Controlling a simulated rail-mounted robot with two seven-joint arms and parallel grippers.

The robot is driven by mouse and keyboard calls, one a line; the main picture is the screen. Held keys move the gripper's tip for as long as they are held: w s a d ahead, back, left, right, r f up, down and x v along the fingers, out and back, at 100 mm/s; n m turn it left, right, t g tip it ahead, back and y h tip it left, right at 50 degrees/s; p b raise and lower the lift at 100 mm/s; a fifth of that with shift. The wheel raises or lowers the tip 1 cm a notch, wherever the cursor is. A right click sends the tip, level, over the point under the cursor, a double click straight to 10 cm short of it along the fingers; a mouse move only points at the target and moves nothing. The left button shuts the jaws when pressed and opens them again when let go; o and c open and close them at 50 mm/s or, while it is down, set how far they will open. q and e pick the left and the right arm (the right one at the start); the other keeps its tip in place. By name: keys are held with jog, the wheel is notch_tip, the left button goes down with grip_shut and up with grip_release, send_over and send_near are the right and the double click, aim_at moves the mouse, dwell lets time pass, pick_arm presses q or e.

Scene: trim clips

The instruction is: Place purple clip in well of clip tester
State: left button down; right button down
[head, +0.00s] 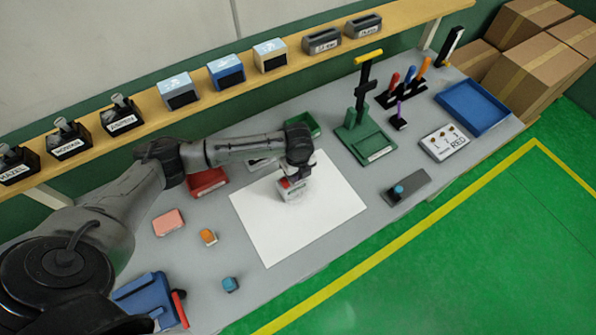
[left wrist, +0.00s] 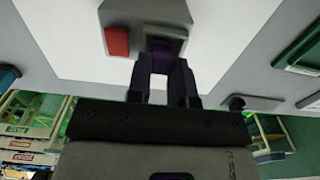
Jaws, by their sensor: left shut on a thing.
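The clip tester, a small grey box (head: 294,191) with a red part on top, stands on a white sheet (head: 331,217) in the middle of the bench. In the left wrist view the clip tester (left wrist: 145,12) shows its red block beside a dark square well. My left gripper (head: 297,175) points down over the tester. Its fingers (left wrist: 164,65) are close together at the well and shut on the purple clip (left wrist: 162,46), of which only a dark purple patch shows. How deep the clip sits in the well I cannot tell. My right gripper is out of view.
A red bin (head: 208,182) and green bin (head: 304,124) stand behind the sheet. A green press (head: 364,140) is to the right. A pink block (head: 168,222), an orange piece (head: 208,237) and a teal piece (head: 230,284) lie left. The sheet's right part is clear.

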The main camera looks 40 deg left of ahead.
pick_arm(q)
jog(key=shift+f, duration=0.15)
jog(key=c, duration=1)
grip_release()
notch_tip(320, 180, up, 12)
jog(key=s+d+f+n+t+h, duration=0.2)
jog(key=s+d+f+n, duration=0.6)
jog(key=s+d, duration=0.45)
jog(key=s+a+n, duration=0.1)
jog(key=s+n, duration=0.2)
jog(key=s, duration=0.1)
jog(key=s+a+f+n+t+y, duration=0.1)
jog(key=s+n, duration=0.3)
jog(key=s, duration=0.1)
jog(key=s+a+f+n, duration=0.1)
jog(key=s+a+n, duration=0.1)
jog(key=s+n, duration=0.2)
jog(key=shift+s+t+y, duration=0.3)
jog(key=shift+s+y, duration=0.1)
jog(key=shift+s, duration=0.3)
